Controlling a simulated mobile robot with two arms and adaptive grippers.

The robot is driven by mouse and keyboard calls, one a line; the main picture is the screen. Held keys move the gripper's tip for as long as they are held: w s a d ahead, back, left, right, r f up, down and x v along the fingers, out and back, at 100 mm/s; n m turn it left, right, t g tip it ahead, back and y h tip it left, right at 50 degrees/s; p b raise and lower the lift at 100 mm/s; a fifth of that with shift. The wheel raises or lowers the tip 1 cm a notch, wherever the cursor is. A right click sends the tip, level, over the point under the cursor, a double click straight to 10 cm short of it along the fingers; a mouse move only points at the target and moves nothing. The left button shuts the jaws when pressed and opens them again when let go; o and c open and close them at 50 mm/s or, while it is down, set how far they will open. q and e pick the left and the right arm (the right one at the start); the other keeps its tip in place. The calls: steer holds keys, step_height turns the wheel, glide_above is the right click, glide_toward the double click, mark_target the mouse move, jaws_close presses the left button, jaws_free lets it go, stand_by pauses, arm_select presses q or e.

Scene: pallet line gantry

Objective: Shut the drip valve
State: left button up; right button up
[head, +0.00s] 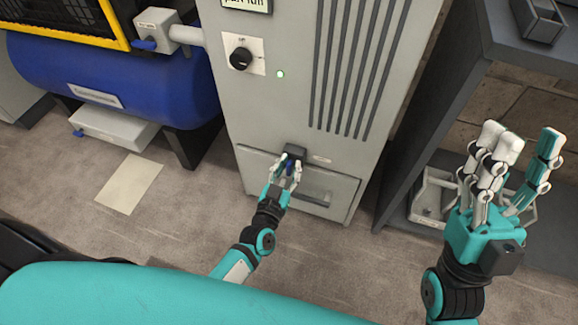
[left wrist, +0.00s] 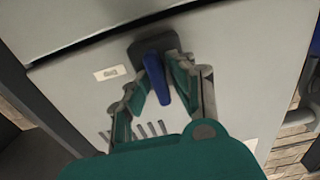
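The drip valve is a dark block (head: 295,151) with a blue lever (head: 290,166), low on the front of the grey cabinet. In the left wrist view the blue lever (left wrist: 157,80) points from its dark mount (left wrist: 152,48) toward my palm. My left gripper (head: 287,168) is at the valve, with fingers on both sides of the lever. The fingers look spread around it, with no clear grip; contact is hard to tell. In the left wrist view the gripper (left wrist: 163,82) hides part of the cabinet. My right gripper (head: 520,150) is open, empty and raised at the right.
The grey cabinet (head: 270,110) has a black knob (head: 240,58), a green light (head: 280,74) and vents. A lower panel has a recessed handle (head: 315,196). A blue tank (head: 110,75) stands left, a dark shelf (head: 425,110) right.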

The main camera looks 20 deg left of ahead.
arm_select(q)
jaws_close()
